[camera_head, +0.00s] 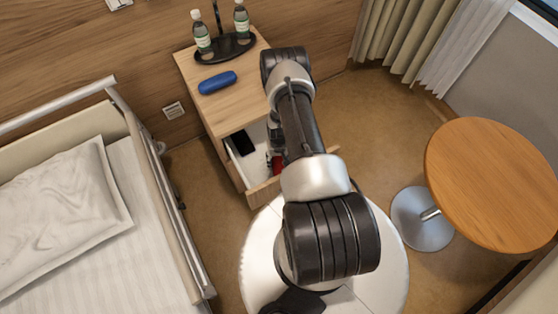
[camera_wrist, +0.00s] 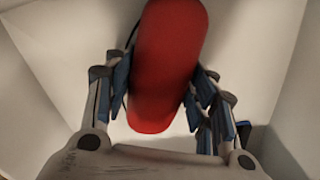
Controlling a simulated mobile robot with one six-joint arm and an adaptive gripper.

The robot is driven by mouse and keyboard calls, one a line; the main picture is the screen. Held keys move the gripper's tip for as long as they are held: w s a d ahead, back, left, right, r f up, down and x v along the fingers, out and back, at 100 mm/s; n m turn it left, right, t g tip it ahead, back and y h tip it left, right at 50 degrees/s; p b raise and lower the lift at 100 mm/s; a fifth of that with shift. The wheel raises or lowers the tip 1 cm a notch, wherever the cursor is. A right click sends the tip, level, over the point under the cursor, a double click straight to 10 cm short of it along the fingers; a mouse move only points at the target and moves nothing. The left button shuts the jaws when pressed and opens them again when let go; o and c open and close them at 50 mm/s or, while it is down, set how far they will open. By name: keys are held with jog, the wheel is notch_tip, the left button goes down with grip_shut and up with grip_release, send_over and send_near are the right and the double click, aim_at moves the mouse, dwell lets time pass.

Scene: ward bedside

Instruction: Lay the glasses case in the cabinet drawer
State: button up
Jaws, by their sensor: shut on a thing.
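A red rounded glasses case (camera_wrist: 168,65) is between the fingers of my gripper (camera_wrist: 163,80) in the wrist view. My gripper is shut on its sides. In the head view the red case (camera_head: 276,164) shows only partly, beside my arm and inside the open cabinet drawer (camera_head: 262,191). I cannot tell whether it touches the drawer floor. The drawer is pulled out from the wooden cabinet (camera_head: 232,105) and has white inner walls. My arm hides much of its right side. A blue rounded case (camera_head: 217,83) lies on the cabinet top.
A black flat object (camera_head: 242,143) lies in the drawer at the left. A dark tray (camera_head: 225,48) with two bottles stands at the back of the cabinet top. The bed (camera_head: 75,220) is at the left, and a round table (camera_head: 495,180) at the right.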

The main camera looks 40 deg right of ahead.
jog(key=o, duration=1.1)
